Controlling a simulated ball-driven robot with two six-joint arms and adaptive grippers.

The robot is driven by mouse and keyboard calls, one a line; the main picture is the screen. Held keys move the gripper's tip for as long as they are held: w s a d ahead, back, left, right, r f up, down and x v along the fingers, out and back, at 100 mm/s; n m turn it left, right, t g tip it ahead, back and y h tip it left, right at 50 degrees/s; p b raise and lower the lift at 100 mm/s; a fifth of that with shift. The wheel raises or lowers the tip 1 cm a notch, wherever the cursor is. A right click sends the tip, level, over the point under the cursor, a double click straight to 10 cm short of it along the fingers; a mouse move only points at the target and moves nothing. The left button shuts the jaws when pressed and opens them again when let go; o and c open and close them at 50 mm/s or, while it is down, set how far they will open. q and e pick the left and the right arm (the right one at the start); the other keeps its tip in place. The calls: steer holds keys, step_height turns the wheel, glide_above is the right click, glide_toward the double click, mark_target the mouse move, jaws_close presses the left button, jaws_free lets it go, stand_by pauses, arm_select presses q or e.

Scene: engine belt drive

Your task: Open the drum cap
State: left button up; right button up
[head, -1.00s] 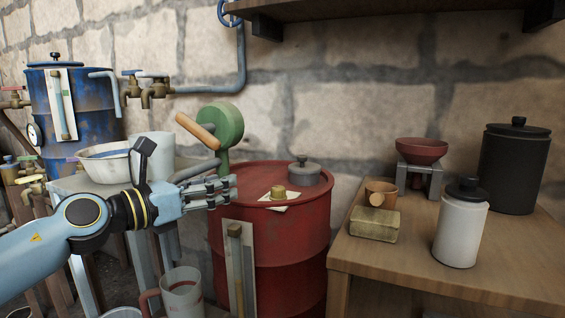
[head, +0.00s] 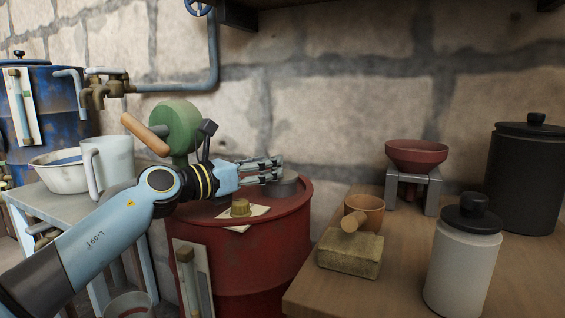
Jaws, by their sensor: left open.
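A red drum (head: 250,262) stands in the middle, with a grey round cap (head: 288,187) on its top near the back. My left gripper (head: 277,168) is open and empty, reaching across the drum top from the left. Its fingers overlap the cap in the picture and hide its knob and most of its upper part. I cannot tell whether the fingers touch the cap. A small brass knob-like piece (head: 240,208) sits on a pale paper on the drum top, in front of the wrist. My right gripper is not in view.
A green wheel with a wooden handle (head: 181,126) stands behind my left wrist. A wooden table (head: 430,260) at the right holds a tan block (head: 350,256), a wooden cup, a red bowl on a stand (head: 417,153), a white jar (head: 462,265) and a black canister.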

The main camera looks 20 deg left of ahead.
arm_select(q)
steer(key=shift+b+x, duration=0.3)
steer(key=shift+x, duration=1.35)
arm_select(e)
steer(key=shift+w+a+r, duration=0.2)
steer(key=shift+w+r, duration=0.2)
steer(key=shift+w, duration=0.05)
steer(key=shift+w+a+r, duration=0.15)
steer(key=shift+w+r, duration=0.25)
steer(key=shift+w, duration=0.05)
arm_select(q)
steer(key=shift+a, duration=0.1)
steer(key=shift+c, duration=2.5)
steer(key=c, duration=0.4)
jaws_close()
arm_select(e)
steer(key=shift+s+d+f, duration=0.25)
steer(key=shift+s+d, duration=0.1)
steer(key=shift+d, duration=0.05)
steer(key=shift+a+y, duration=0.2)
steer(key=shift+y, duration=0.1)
